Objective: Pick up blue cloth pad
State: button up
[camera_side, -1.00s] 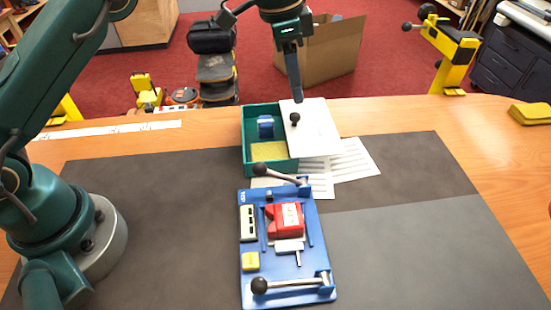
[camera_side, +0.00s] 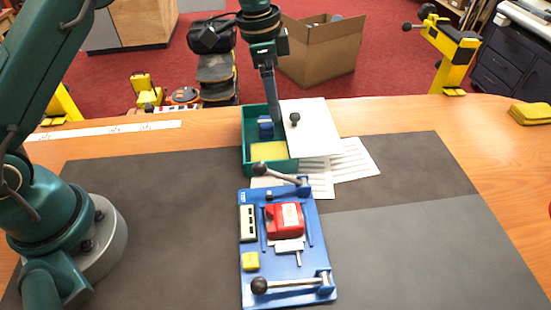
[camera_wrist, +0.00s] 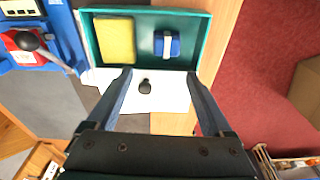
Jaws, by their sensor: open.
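The blue cloth pad (camera_side: 264,132) lies in the far part of the green tray (camera_side: 247,158), with a pale band across it. In the wrist view the pad (camera_wrist: 175,44) is in the tray's right half, clear of the lid. My gripper (camera_side: 276,122) is above the tray, just right of the pad in the side view. In the wrist view my gripper (camera_wrist: 158,75) is open and empty, its fingers apart over the white lid. The pad lies beyond the fingertips. Its height below them is hard to tell.
The white lid (camera_side: 318,128) with a black knob covers the tray's right side. A yellow sponge (camera_side: 268,151) lies in the tray's near part. A blue fixture (camera_side: 255,286) with a red block and lever handles stands in front. Paper sheets (camera_side: 355,160) lie to the right.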

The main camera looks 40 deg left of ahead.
aim_at(267, 120)
jog(key=shift+s+a+f, duration=0.25)
jog(key=shift+a, duration=0.3)
jog(key=shift+s+a+f, duration=0.2)
jog(key=shift+a, duration=0.3)
jog(key=shift+w+d+f, duration=0.1)
jog(key=shift+w+f, duration=0.05)
jog(key=shift+f, duration=1.05)
jog(key=shift+w+d+f, duration=0.1)
jog(key=shift+f, duration=1.05)
grip_shut()
jog(key=shift+r, duration=0.1)
jog(key=shift+r, duration=0.55)
jog(key=r, duration=0.3)
jog(key=shift+a+r, duration=0.2)
jog(key=shift+a, duration=0.15)
jog(key=s+a+r, duration=0.4)
jog(key=a+r, duration=0.2)
jog(key=a, duration=0.4)
jog(key=shift+a+r, duration=0.15)
jog(key=shift+r, duration=0.05)
